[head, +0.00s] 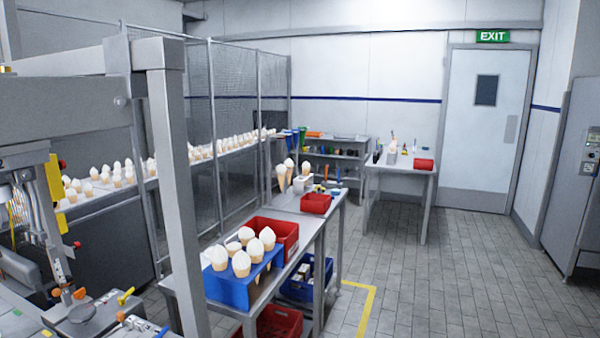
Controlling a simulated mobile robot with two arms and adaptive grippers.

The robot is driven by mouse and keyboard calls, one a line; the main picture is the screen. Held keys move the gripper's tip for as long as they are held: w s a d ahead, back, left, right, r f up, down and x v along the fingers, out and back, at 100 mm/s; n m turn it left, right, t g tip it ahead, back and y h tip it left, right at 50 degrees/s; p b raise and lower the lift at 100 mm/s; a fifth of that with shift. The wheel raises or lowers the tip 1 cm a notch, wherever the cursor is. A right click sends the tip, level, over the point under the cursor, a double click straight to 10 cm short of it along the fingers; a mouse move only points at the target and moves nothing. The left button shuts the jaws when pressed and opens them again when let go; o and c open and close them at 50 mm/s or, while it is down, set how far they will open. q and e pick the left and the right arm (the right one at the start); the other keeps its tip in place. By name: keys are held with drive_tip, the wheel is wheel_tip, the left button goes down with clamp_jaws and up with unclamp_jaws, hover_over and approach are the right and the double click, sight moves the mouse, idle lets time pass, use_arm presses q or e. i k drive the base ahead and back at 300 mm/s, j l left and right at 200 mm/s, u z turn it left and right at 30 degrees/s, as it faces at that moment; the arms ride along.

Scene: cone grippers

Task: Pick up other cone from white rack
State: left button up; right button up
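A small white rack (302,184) stands on the far part of the metal table. A few cones with white tops are at it, such as a cone (281,178) at its left and a cone (305,169) at its right. They are small here, and I cannot tell how each is seated. Several more cones with white tops (241,264) stand upright in a blue holder (228,290) on the near end of the table. Neither of my grippers is in view.
A red bin (288,230) is behind the blue holder, and a smaller red bin (316,203) is farther back. Metal machinery and a grey post (178,190) fill the left. A conveyor with many cones (110,175) runs behind mesh. The tiled floor (450,280) at right is clear.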

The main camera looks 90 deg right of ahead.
sight(306, 166)
drive_tip(key=z, duration=2.85)
drive_tip(key=i+l+z, duration=0.2)
drive_tip(key=i, duration=0.15)
drive_tip(key=i+z, duration=0.2)
drive_tip(key=i, duration=0.15)
drive_tip(key=i+l+z, duration=0.1)
drive_tip(key=i+z, duration=0.2)
drive_tip(key=i, duration=1.45)
drive_tip(key=i+l+u, duration=0.1)
drive_tip(key=i+u, duration=0.3)
drive_tip(key=i, duration=0.15)
drive_tip(key=i+l+u, duration=0.8)
drive_tip(key=i, duration=0.15)
drive_tip(key=i+j, duration=0.05)
